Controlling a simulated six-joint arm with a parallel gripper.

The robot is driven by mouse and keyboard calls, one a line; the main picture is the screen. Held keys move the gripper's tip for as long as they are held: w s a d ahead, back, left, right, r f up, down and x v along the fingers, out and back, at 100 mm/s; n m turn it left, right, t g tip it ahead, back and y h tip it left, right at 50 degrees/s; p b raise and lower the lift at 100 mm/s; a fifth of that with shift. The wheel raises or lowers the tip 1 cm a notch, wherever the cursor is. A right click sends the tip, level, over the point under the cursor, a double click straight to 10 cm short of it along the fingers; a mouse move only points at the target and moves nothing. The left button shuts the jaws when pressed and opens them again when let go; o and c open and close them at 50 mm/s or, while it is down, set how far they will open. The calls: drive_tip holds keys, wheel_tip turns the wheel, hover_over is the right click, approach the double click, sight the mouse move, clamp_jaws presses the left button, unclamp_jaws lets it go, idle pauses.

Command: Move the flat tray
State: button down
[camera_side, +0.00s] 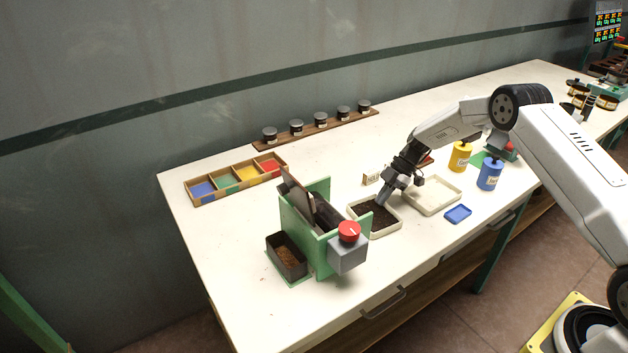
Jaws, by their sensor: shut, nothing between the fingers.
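Two shallow cream trays stand side by side on the white table. The left tray (386,232) holds dark grainy material. The right tray (433,209) is wider and looks empty. A small flat blue tray or lid (458,214) lies in front of it. I cannot tell for sure which one is the flat tray. My gripper (381,202) points down at the back right part of the dark-filled tray, with its fingers shut. Whether its tips touch the dark material is not clear. My wrist hides part of the space behind the trays.
A green drum sorter (322,250) with a red knob (349,231) stands left of the trays, beside a brown-filled bin (287,258). Yellow (460,157) and blue (489,174) canisters stand right. A colored compartment box (236,180) and a jar rack (318,129) stand behind.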

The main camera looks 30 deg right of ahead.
drive_tip(key=shift+r, duration=0.1)
drive_tip(key=v, duration=1)
drive_tip(key=s+a+r+m+t+h, duration=0.1)
drive_tip(key=s+a+r+m+h, duration=0.1)
drive_tip(key=s+a+m, duration=0.3)
drive_tip(key=s+a+r+m+h, duration=0.2)
drive_tip(key=s+a+m, duration=0.3)
drive_tip(key=s, duration=0.7)
drive_tip(key=s+a+r+m+t+h, duration=0.1)
drive_tip(key=s+a+r+m+h, duration=0.1)
drive_tip(key=s+a+m, duration=0.3)
drive_tip(key=shift+s+r+m+t+h, duration=0.3)
drive_tip(key=shift+s+m+h, duration=0.6)
drive_tip(key=shift+s+m, duration=0.8)
drive_tip(key=shift+s+a, duration=0.1)
drive_tip(key=shift+s, duration=0.05)
